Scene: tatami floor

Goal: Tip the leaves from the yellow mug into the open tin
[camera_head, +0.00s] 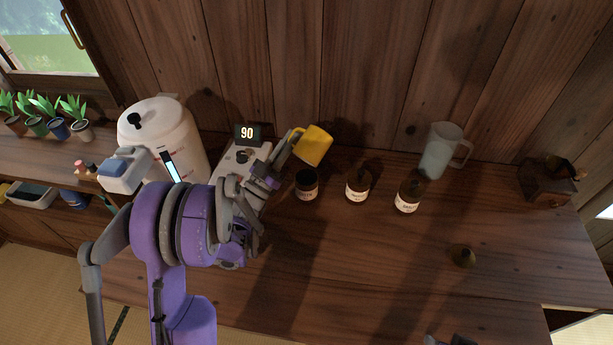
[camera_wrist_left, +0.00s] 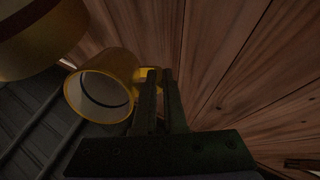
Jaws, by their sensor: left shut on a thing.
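The yellow mug (camera_head: 314,146) is in my left gripper (camera_head: 292,142), near the back wall. The gripper is shut on the mug's handle side. In the left wrist view the mug (camera_wrist_left: 84,82) shows its open mouth, with a dark curved line inside; I cannot make out leaves. The left fingers (camera_wrist_left: 159,95) meet the mug's right side there. A short dark round container (camera_head: 306,186) with a pale label stands just in front of the mug; I cannot tell whether it is the open tin. A grey part at the bottom edge may be my right gripper (camera_head: 450,340).
Two brown labelled bottles (camera_head: 357,186) (camera_head: 408,193) and a clear jug (camera_head: 441,150) stand to the right. A device reading 90 (camera_head: 246,133) and a white dispenser (camera_head: 160,130) stand left. The front middle is clear.

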